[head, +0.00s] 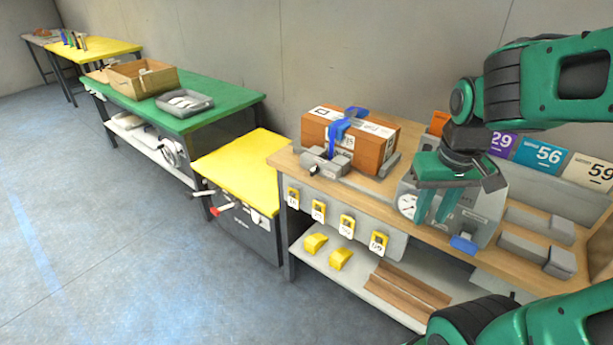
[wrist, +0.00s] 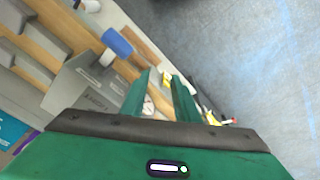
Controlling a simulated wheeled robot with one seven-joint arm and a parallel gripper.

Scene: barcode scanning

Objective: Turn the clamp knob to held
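A blue clamp (head: 343,125) reaches over the top and front of a brown box (head: 375,145) on the wooden bench in the head view. Its grey base (head: 326,162) sits at the box's front, with a small dark knob-like part (head: 313,171) low on it. I cannot read the knob's setting. My gripper (head: 432,221) points down in front of the grey machine with dials, right of the box. In the wrist view its two green fingers (wrist: 160,80) are apart with nothing held between them. The clamp is not clear in the wrist view.
The grey machine (head: 480,215) has a blue knob or lever (head: 464,245) at its front, close to my gripper. Numbered signs (head: 538,153) stand behind it. Yellow tags (head: 318,209) hang on the bench front. A yellow-topped cabinet (head: 240,165) stands left.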

